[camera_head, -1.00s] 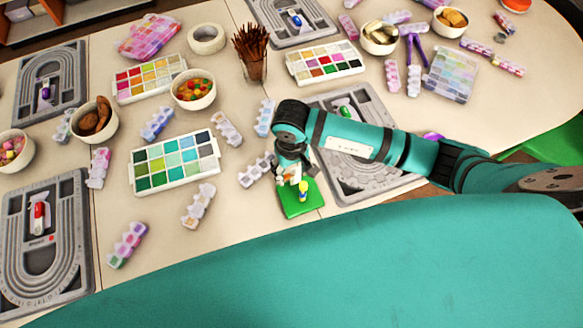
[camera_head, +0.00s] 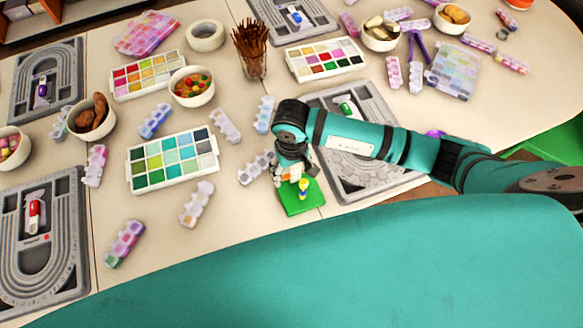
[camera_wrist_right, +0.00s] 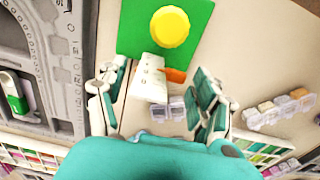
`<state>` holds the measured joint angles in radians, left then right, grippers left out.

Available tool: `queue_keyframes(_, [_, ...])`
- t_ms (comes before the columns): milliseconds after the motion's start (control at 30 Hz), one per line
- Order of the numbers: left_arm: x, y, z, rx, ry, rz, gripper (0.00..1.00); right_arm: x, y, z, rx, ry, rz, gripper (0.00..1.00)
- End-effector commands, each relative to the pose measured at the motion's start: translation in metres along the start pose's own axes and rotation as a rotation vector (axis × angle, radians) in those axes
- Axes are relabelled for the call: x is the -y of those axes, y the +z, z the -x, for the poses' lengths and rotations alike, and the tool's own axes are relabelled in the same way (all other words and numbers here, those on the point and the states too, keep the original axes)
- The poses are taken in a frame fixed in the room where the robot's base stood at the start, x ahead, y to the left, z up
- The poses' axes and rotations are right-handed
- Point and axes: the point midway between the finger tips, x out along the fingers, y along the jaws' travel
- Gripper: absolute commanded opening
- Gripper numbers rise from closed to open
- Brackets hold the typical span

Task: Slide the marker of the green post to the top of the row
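A green square base (camera_head: 297,202) lies on the table near the front edge, with a small yellow-topped post (camera_head: 303,188) on it. In the right wrist view the green base (camera_wrist_right: 134,32) carries a round yellow top (camera_wrist_right: 169,27), a white dotted strip (camera_wrist_right: 152,73) and an orange piece (camera_wrist_right: 175,76). I cannot tell which part is the marker. My right gripper (camera_head: 288,176) is over the base's far left part. In the right wrist view my right gripper (camera_wrist_right: 158,82) is open, its fingers apart on either side of the white strip. My left gripper is out of view.
A grey bead board (camera_head: 375,186) with a green-and-white capsule (camera_head: 346,108) lies beside the base, partly under my right arm. A paint palette (camera_head: 172,184) and several bead boxes lie to the left.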

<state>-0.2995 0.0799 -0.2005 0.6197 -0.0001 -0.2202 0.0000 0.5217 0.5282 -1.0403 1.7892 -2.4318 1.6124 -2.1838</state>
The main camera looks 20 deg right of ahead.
Motion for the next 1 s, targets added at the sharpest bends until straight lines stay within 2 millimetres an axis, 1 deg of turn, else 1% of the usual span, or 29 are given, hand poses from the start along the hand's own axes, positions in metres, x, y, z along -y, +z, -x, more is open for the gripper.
queue_keyframes(33, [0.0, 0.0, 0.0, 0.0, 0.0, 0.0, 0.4, 0.0, 0.0, 0.0, 0.0, 0.0, 0.0, 0.77])
queue_keyframes(67, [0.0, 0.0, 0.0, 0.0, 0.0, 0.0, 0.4, 0.0, 0.0, 0.0, 0.0, 0.0, 0.0, 0.79])
queue_keyframes(300, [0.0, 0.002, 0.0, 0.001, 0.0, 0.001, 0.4, 0.0, 0.0, 0.0, -0.001, 0.0, 0.0, 0.79])
queue_keyframes(433, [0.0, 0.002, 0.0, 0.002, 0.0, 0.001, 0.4, 0.0, -0.002, 0.009, -0.004, -0.001, 0.0, 0.79])
queue_keyframes(567, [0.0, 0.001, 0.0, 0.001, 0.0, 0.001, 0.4, 0.0, -0.002, 0.03, -0.007, -0.002, 0.002, 0.79])
queue_keyframes(800, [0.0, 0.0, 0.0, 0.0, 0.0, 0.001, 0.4, 0.0, -0.002, 0.082, -0.006, -0.001, 0.001, 0.79])
queue_keyframes(900, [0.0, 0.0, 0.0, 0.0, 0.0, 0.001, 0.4, 0.0, -0.002, 0.099, -0.005, 0.0, 0.001, 0.79])
queue_keyframes(1000, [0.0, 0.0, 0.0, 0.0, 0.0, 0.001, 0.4, 0.0, -0.001, 0.111, -0.004, 0.0, 0.0, 0.79])
